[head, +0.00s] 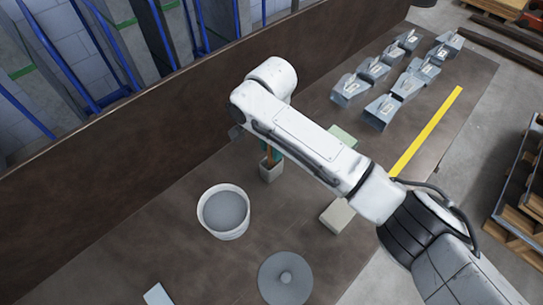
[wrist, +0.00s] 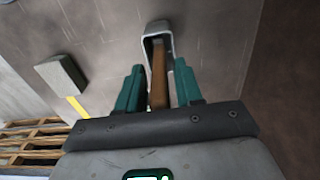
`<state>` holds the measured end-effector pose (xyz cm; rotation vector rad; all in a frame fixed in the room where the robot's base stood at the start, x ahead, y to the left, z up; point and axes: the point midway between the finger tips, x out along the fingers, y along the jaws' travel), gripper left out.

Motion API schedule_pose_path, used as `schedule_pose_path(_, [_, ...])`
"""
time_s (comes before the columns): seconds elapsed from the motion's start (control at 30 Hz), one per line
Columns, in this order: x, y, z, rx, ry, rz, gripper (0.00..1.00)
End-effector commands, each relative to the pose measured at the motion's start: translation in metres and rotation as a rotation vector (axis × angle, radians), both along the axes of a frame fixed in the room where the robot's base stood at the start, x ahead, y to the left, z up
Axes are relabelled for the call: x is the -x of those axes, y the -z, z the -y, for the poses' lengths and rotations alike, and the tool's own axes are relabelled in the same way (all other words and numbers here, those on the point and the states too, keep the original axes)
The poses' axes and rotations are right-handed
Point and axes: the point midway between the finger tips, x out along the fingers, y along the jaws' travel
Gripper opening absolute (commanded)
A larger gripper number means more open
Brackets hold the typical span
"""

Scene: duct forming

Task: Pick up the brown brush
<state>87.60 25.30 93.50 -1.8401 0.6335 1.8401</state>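The brown brush (wrist: 159,72) shows its wooden handle, which stands up out of a small grey holder (wrist: 157,27). In the head view the holder (head: 271,170) stands on the brown table, with a little of the brush handle (head: 268,152) above it. My gripper (wrist: 159,66) has its two green fingers on either side of the handle, with a narrow gap on each side. It looks open and not closed on the brush. The brush's lower end is hidden in the holder. In the head view my arm hides most of the gripper.
A white bucket (head: 237,233) with grey contents stands near the holder. A grey disc with a knob (head: 285,279) lies in front. A pale block (head: 337,216) and a green piece (head: 343,136) are nearby. Several metal duct pieces (head: 383,110) and a yellow strip (head: 428,132) are at right.

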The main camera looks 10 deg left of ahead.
Motion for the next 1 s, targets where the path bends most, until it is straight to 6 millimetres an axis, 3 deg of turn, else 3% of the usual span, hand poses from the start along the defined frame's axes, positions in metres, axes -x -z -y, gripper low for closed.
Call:
schedule_pose_path(0.37, [0.0, 0.0, 0.0, 0.0, 0.0, 0.0, 0.0])
schedule_pose_path(0.83, [0.0, -0.002, 0.0, -0.001, -0.001, 0.001, 0.0])
schedule_pose_path(1.0, [0.0, -0.022, -0.001, -0.003, -0.002, 0.002, 0.0])
